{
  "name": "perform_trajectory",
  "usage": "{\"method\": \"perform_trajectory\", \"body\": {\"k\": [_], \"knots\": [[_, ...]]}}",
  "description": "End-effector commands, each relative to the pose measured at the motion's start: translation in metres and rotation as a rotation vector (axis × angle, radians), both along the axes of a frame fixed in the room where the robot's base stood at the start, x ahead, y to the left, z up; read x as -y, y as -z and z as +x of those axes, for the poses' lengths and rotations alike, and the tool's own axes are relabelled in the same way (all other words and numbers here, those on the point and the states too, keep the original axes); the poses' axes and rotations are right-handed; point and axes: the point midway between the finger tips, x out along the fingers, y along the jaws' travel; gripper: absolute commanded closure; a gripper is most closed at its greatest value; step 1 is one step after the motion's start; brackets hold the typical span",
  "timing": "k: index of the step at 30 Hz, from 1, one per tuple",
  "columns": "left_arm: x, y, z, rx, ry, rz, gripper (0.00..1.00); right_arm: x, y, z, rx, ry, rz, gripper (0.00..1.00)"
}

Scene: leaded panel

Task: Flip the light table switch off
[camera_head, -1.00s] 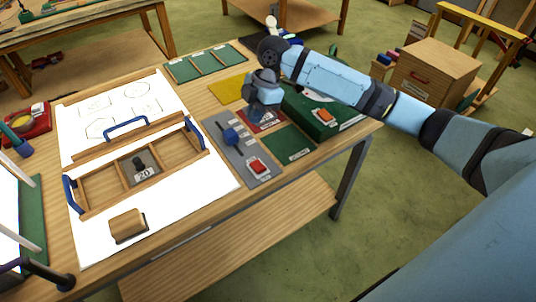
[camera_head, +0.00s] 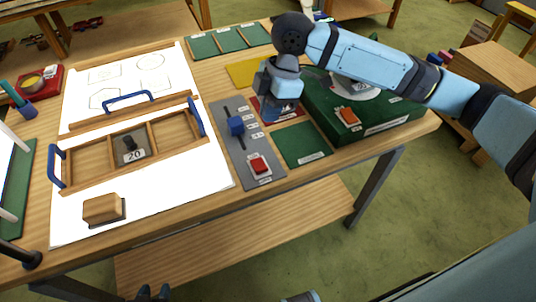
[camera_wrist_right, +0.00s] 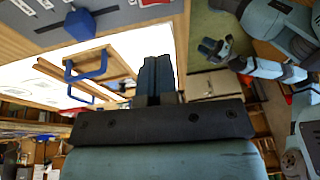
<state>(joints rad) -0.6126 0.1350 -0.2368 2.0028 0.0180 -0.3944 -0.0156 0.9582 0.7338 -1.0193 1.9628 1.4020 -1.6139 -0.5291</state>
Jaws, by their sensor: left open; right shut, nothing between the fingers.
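A red rocker switch (camera_head: 259,165) sits at the near end of a grey control panel (camera_head: 262,183) on the table. A blue slider knob (camera_head: 236,126) stands further up the panel and also shows in the right wrist view (camera_wrist_right: 80,24). The light table (camera_head: 190,185) glows white. My right gripper (camera_head: 279,112) points down beside the panel, over a red card, beyond the switch; its fingers are shut and empty in the right wrist view (camera_wrist_right: 158,75). My left gripper (camera_head: 152,292) shows partly at the bottom edge, away from the switch. It appears open in the right wrist view (camera_wrist_right: 214,48).
A wooden frame with blue handles (camera_head: 128,97) and a wooden block (camera_head: 103,209) lie on the light table. A green box (camera_head: 375,118) stands right of the panel. A flat green mat (camera_head: 302,145) lies clear beside the switch.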

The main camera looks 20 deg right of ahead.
Motion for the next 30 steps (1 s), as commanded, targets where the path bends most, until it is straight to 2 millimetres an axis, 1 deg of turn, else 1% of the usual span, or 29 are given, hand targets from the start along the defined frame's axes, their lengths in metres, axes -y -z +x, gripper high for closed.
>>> {"method": "perform_trajectory", "body": {"k": [11,14,16,20,30], "knots": [[-0.003,0.000,0.001,0.001,-0.001,0.003,0.57,-0.001,0.000,-0.001,-0.001,0.000,-0.001,1.00],[-0.003,0.000,0.001,0.001,-0.002,0.004,0.57,-0.002,0.004,-0.001,-0.002,0.000,-0.001,1.00],[-0.003,0.000,0.001,0.001,-0.002,0.004,0.57,-0.004,0.011,-0.002,-0.003,0.000,-0.001,1.00],[-0.003,0.001,0.000,0.000,-0.001,0.003,0.57,-0.009,0.032,-0.004,-0.005,-0.001,-0.002,1.00],[-0.002,0.001,0.000,-0.001,-0.001,0.002,0.57,-0.030,0.100,-0.009,-0.003,-0.001,-0.001,1.00]]}}
